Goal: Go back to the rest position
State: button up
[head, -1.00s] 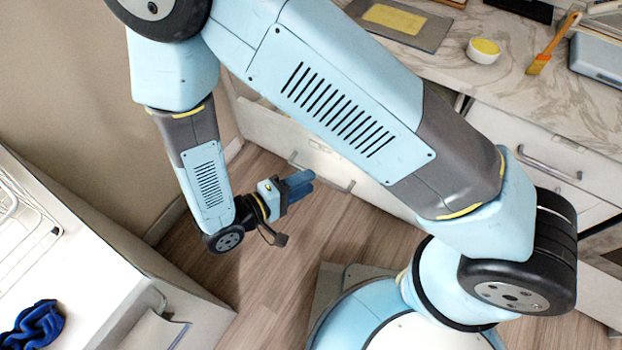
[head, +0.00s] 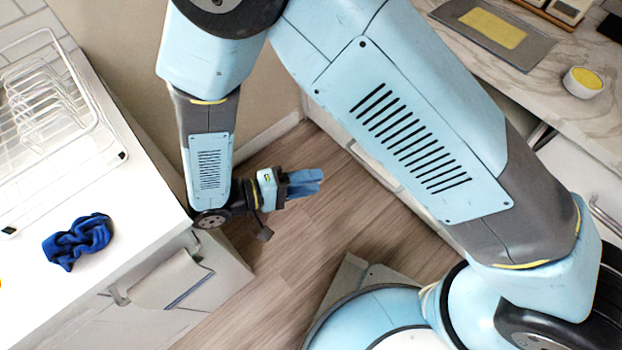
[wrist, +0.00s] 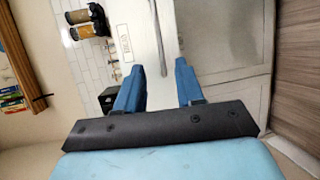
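My gripper (head: 306,182) is in the middle of the head view, above the wooden floor and between the two counters. Its blue fingers point to the right in that view. In the wrist view my gripper (wrist: 160,85) shows two blue fingers set apart with a clear gap between them. Nothing is between the fingers. My arm is folded, with the upper link crossing the head view and the forelink hanging down at the left.
A white counter (head: 135,190) at the left bears a wire dish rack (head: 45,100) and a crumpled blue cloth (head: 78,240). A towel (head: 172,278) hangs at its front. The marble counter (head: 545,90) at the right holds a white bowl (head: 583,82). Floor (head: 330,230) between is clear.

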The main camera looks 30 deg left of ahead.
dwell(0.3)
jog(key=w+d+r+m+g+y, duration=0.1)
jog(key=w+d+r+m+g, duration=0.2)
jog(key=w+d+r+g, duration=0.45)
jog(key=w+d+r+m+g+y, duration=0.2)
jog(key=w+d+r+m+g, duration=0.15)
jog(key=w+d+r, duration=0.65)
jog(key=s+d+r+m+t+y, duration=0.2)
jog(key=d+r+y, duration=0.6)
jog(key=d+r, duration=1.1)
jog(key=d+m+t, duration=0.2)
jog(key=d, duration=0.2)
jog(key=shift+t, duration=0.4)
jog(key=shift+r, duration=0.1)
